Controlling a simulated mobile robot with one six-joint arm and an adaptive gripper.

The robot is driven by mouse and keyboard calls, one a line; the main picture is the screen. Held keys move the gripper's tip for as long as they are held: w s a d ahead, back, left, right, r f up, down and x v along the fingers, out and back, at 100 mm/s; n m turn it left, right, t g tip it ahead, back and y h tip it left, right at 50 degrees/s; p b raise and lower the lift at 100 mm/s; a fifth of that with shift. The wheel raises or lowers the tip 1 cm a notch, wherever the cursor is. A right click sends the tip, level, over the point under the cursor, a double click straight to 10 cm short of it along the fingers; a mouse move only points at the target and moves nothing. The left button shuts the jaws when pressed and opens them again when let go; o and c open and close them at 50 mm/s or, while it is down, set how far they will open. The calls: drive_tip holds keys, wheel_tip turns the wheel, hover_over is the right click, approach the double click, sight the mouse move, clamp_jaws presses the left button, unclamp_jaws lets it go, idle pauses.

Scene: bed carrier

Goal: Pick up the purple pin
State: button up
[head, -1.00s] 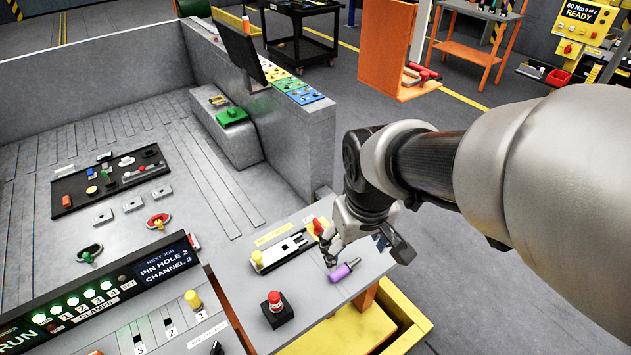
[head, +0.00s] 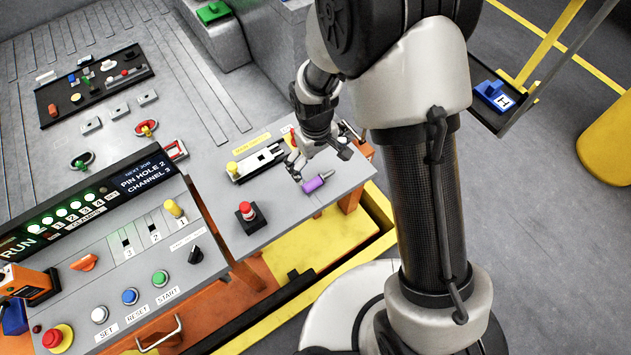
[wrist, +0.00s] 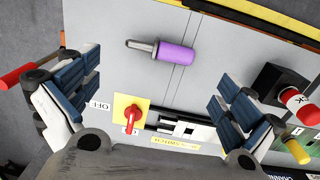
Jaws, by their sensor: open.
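The purple pin (head: 314,184) lies on its side on the grey table top near the table's right end. It has a purple barrel and a thinner grey metal tip. It also shows in the wrist view (wrist: 176,53), lying crosswise at the upper middle with its grey tip to the left. My gripper (head: 318,163) is above the table close to the pin. In the wrist view my gripper (wrist: 158,100) has its two fingers wide apart, with nothing between the pads. The pin appears beyond the fingertips, apart from both.
A red switch (wrist: 133,115) on a yellow plate and a slotted block (head: 257,160) with a yellow knob sit beside the pin. A red button on a black box (head: 247,217) stands to the left.

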sight(319, 179)
wheel_tip(319, 179, down, 3)
drive_tip(key=shift+w+d+f, duration=0.1)
drive_tip(key=shift+f, duration=0.05)
drive_tip(key=shift+f+b, duration=1)
drive_tip(key=shift+f, duration=1.65)
drive_tip(key=shift+c, duration=0.2)
drive_tip(key=c, duration=0.9)
drive_tip(key=shift+r, duration=0.1)
